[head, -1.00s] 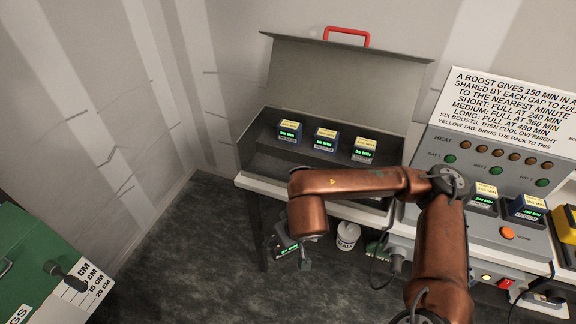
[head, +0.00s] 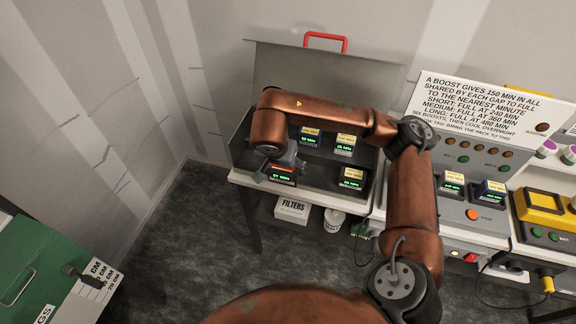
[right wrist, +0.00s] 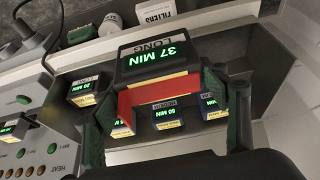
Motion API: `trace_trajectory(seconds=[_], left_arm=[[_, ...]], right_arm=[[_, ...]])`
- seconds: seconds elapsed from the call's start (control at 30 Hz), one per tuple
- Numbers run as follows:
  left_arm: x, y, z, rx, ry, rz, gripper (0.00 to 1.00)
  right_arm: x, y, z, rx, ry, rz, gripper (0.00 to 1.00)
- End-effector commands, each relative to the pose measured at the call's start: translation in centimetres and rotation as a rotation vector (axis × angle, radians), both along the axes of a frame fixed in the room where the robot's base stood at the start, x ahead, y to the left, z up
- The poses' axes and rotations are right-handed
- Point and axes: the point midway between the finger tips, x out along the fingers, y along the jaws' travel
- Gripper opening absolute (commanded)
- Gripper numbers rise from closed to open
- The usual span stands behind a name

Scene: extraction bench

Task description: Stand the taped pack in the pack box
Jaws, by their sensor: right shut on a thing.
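The taped pack (right wrist: 158,62) is dark, with a red tape band, a green display reading 37 MIN and a LONG label. My right gripper (right wrist: 165,100) is shut on it, one green-padded finger on each side. In the head view the taped pack (head: 282,175) and my right gripper (head: 277,165) are over the front left part of the open pack box (head: 240,152). I cannot tell whether its base touches the box floor. Several other packs stand in the box, among them one at back right (head: 345,144) and one at front right (head: 351,178). My left gripper is out of view.
The box lid (head: 320,75) stands open behind, with a red handle. The grey heat console (head: 465,160) with two packs is to the right. A FILTERS carton (head: 292,209) and a white tub (head: 334,220) sit below. A green cabinet (head: 40,275) is at left.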

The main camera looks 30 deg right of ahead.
Motion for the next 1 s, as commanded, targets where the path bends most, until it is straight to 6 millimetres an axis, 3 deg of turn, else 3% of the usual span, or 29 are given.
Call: trace_trajectory(seconds=[0.1, 0.2, 0.47, 0.6, 1.0], left_arm=[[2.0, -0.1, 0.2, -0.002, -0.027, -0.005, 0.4], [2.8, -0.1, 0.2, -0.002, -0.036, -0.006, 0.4], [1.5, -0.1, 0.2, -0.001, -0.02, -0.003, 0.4], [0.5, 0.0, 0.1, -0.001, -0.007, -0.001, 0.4], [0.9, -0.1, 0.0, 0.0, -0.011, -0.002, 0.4]], right_arm=[[1.1, -1.0, -0.5, 0.001, 0.001, -0.015, 0.21], [2.8, -2.2, -1.5, 0.001, 0.002, -0.017, 0.21], [7.5, -5.4, -4.0, 0.001, 0.0, -0.014, 0.21], [9.0, -6.5, -6.6, 0.002, 0.002, -0.012, 0.21], [11.0, -7.8, -9.4, 0.0, -0.002, -0.009, 0.21]])
